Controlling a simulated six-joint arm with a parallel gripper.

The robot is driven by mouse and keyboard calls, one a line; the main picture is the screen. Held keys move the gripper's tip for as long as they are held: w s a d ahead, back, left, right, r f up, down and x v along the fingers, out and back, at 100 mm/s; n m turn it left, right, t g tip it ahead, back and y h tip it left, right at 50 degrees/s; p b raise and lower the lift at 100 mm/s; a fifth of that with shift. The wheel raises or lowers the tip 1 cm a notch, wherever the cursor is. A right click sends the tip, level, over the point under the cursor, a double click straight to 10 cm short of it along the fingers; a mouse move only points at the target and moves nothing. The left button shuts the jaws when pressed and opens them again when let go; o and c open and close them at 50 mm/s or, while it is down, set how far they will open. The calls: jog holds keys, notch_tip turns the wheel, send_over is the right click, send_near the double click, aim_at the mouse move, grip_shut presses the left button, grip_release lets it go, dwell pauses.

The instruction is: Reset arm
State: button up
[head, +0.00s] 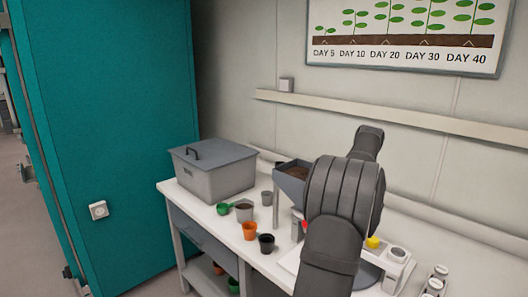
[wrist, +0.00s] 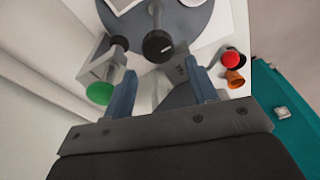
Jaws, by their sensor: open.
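My gripper (wrist: 160,68) shows in the wrist view with its two blue-grey fingers spread apart. It is open, and no object is held between the fingers. A dark round knob (wrist: 158,45) appears beyond the gap between the fingertips, apart from them. In the head view my arm (head: 343,200) rises in front of the bench's right part, and the gripper cannot be made out there. The arm hides part of the bench and the equipment behind it.
A teal wall (head: 120,130) stands left.

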notch_tip(320, 180, down, 6)
jog(key=shift+r, duration=0.15)
jog(key=shift+f, duration=0.35)
jog(key=m, duration=0.5)
jog(key=shift+m+h, duration=0.3)
jog(key=shift+h, duration=0.1)
jog(key=m, duration=0.5)
jog(key=shift+h, duration=0.4)
jog(key=m, duration=0.7)
jog(key=shift+g+h, duration=0.3)
jog(key=shift+h, duration=0.1)
jog(key=shift+s+a+r, duration=0.1)
jog(key=shift+a+r, duration=0.05)
jog(key=shift+r, duration=1)
jog(key=shift+s+a+r, duration=0.1)
jog(key=shift+a+r, duration=0.05)
jog(key=shift+r, duration=1.05)
jog(key=shift+s+a+r, duration=0.1)
jog(key=shift+a+r, duration=0.05)
jog(key=shift+r, duration=1)
